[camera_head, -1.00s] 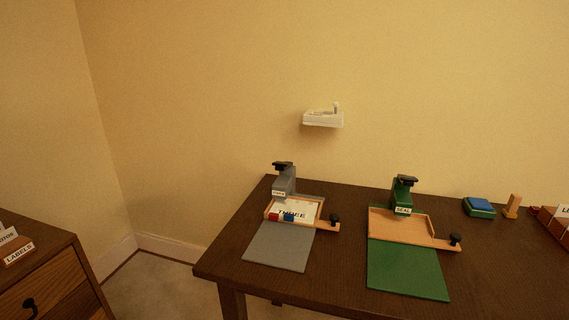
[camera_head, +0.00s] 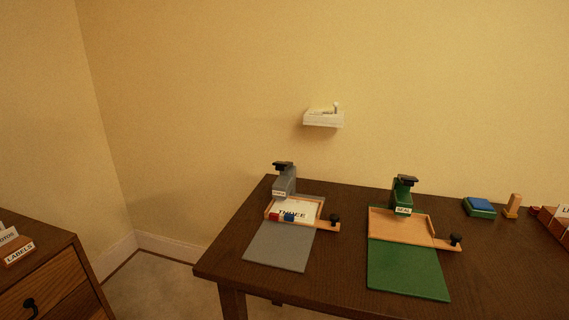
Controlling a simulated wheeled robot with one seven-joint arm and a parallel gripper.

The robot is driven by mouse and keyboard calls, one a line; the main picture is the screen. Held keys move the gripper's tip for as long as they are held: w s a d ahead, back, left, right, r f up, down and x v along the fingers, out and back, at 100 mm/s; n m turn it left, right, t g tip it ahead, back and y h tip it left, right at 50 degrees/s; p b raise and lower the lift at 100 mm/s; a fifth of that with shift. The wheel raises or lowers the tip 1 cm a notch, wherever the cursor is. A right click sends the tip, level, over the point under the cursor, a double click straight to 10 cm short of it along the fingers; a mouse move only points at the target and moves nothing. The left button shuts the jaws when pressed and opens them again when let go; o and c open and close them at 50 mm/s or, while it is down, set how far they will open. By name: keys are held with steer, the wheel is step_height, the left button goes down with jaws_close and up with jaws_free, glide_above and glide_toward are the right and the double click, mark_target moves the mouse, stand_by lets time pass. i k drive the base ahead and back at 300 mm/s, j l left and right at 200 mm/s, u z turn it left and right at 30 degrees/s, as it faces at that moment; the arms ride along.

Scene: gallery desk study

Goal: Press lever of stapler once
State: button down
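A grey press (camera_head: 285,181) with a black lever on top stands at the left back of the dark desk; it looks like the stapler, but its small label is too blurred to read. A wooden tray (camera_head: 329,227) at its foot holds a white card (camera_head: 297,209) reading "THREE", with red and blue pieces on its front edge. A grey mat (camera_head: 279,246) lies in front. A similar green press (camera_head: 403,193) labelled "SEAL" stands to the right, with its own wooden tray (camera_head: 398,222) and green mat (camera_head: 407,268). My gripper is not in view.
The dark desk (camera_head: 340,270) has bare strips between the mats. A blue and green pad (camera_head: 479,207), a wooden stamp (camera_head: 512,205) and a red-brown rack (camera_head: 549,224) are at right. A small white shelf (camera_head: 323,119) hangs on the wall. A wooden cabinet (camera_head: 40,268) stands at left.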

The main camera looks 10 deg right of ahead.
mark_target(281, 166)
steer(key=i+j, duration=2)
steer(key=k+j+u, duration=0.05)
